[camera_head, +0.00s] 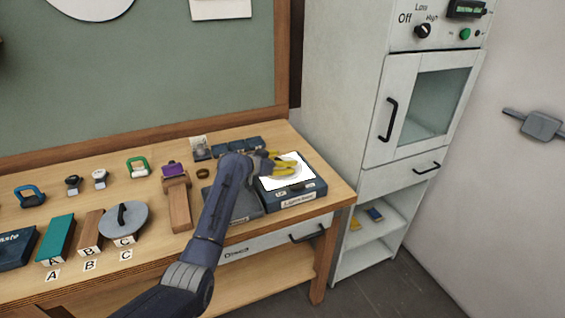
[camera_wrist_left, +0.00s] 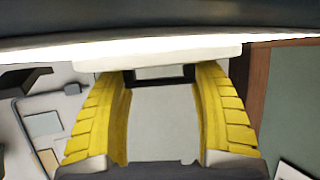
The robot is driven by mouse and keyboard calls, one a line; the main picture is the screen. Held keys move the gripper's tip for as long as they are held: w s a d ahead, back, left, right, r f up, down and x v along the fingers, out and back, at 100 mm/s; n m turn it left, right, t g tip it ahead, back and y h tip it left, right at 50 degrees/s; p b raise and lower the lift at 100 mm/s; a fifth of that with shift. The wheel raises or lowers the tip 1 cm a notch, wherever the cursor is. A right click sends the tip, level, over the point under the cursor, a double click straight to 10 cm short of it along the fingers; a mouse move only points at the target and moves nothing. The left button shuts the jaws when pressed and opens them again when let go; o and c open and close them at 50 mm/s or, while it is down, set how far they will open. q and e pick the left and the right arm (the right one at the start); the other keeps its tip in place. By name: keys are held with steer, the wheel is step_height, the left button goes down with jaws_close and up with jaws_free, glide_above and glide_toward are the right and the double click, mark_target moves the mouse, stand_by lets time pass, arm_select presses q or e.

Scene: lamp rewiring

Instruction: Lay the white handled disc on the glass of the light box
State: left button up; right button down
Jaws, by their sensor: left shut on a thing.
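The light box (camera_head: 290,198) is a dark blue box at the table's right end, with a bright white glass (camera_head: 300,181) on top. The white handled disc (camera_head: 290,165) shows faintly against the glass, over its back part. My left gripper (camera_head: 272,161), with yellow fingers, is shut on the disc's handle. In the left wrist view the disc's pale edge (camera_wrist_left: 160,57) lies along the bright glass, with the yellow fingers (camera_wrist_left: 165,110) on both sides of the handle. I cannot tell whether the disc touches the glass. My right gripper is not in view.
A grey handled disc (camera_head: 122,222) stands by the table's front edge, near teal and brown blocks. A wooden stand with a purple item (camera_head: 174,170) is left of my arm. Dark small boxes (camera_head: 238,146) line the back. A white cabinet (camera_head: 355,120) stands to the right.

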arm_select(q)
steer(key=shift+f, duration=0.1)
steer(key=o, duration=1.3)
steer(key=v, duration=1.2)
